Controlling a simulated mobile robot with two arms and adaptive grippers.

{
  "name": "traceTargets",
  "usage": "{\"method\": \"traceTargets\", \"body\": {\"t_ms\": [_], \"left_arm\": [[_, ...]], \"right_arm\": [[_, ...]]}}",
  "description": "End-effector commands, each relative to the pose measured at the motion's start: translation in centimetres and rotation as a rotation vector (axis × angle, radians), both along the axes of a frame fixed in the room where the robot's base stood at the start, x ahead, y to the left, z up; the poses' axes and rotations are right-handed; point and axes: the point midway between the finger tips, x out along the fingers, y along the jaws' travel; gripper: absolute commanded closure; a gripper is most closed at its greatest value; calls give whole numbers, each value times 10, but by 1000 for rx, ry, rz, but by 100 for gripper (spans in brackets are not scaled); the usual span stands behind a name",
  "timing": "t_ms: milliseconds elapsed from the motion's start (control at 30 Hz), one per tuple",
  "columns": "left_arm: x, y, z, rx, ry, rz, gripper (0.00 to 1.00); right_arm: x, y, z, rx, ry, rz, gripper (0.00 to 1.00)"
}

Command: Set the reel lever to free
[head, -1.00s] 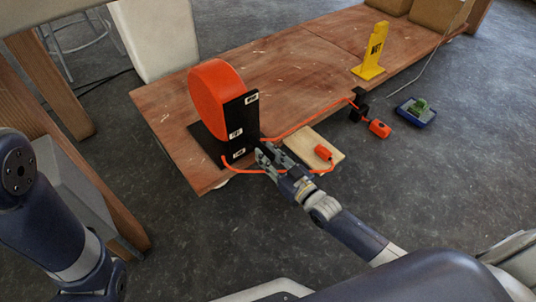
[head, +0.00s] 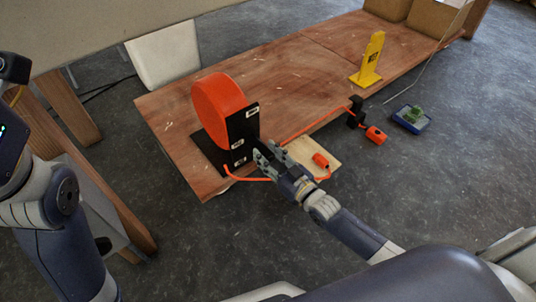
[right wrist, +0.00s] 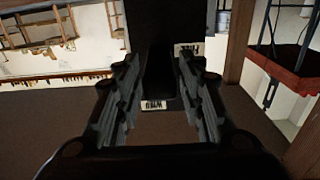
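The orange reel (head: 215,108) stands on the wooden table, beside an upright black plate (head: 243,123) with several white labels. My right gripper (head: 268,153) is close to the lower part of the plate, with its fingers apart. In the right wrist view the open fingers (right wrist: 158,95) stand on either side of a dark upright part. Two white labels show there, one upper right (right wrist: 187,49) and one lower (right wrist: 153,105), with text upside down. I cannot clearly pick out the lever or its setting against the dark plate. My left gripper is out of view.
An orange cable runs past a black clamp (head: 355,112) to an orange connector (head: 375,135). Another orange end (head: 320,159) lies on a pale board (head: 325,148). A yellow stand (head: 371,62) and a blue tray (head: 411,118) are farther right.

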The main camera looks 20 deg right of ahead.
Motion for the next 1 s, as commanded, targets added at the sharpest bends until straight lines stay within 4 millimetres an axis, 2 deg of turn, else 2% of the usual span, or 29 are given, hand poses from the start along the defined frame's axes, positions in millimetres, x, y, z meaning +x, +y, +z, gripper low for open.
{"method": "traceTargets", "body": {"t_ms": [333, 467, 1000], "left_arm": [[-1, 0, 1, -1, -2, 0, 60], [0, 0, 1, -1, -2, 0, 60], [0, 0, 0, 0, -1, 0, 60]], "right_arm": [[-1, 0, -1, 0, 3, 0, 55], [-9, -3, -2, -1, 5, 0, 55], [-96, -35, -2, -1, 5, 0, 55]]}}
